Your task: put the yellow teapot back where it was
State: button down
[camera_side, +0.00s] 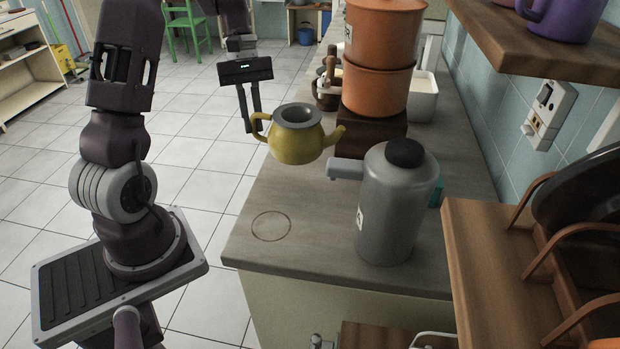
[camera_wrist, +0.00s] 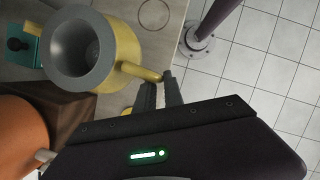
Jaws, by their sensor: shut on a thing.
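The yellow teapot (camera_side: 297,146) has a grey open top, a handle on the left and a spout on the right in the side view. It is held upright in the air above the counter (camera_side: 310,215). My gripper (camera_side: 251,127) is shut on its handle. The wrist view shows the teapot (camera_wrist: 117,62) at upper left, with the handle between the fingers of my gripper (camera_wrist: 162,84). A thin dark ring mark (camera_side: 271,225) lies on the bare counter near its front left corner; it also shows at the top of the wrist view (camera_wrist: 154,14).
Stacked orange pots (camera_side: 378,90) on a dark wooden block (camera_side: 372,133) stand behind. A wooden rack (camera_side: 490,270) is at right. The counter around the ring is clear.

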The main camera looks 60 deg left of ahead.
jog(key=shift+n+t, duration=0.3)
jog(key=shift+n, duration=0.2)
jog(key=w+f, duration=0.1)
jog(key=f, duration=0.5)
jog(key=w+f, duration=0.1)
jog(key=f, duration=0.2)
jog(key=shift+w+d+f, duration=0.1)
jog(key=shift+w+d, duration=0.25)
jog(key=shift+d, duration=0.05)
jog(key=shift+f, duration=0.15)
jog(key=c, duration=1.5)
grip_release()
jog(key=shift+o, duration=0.2)
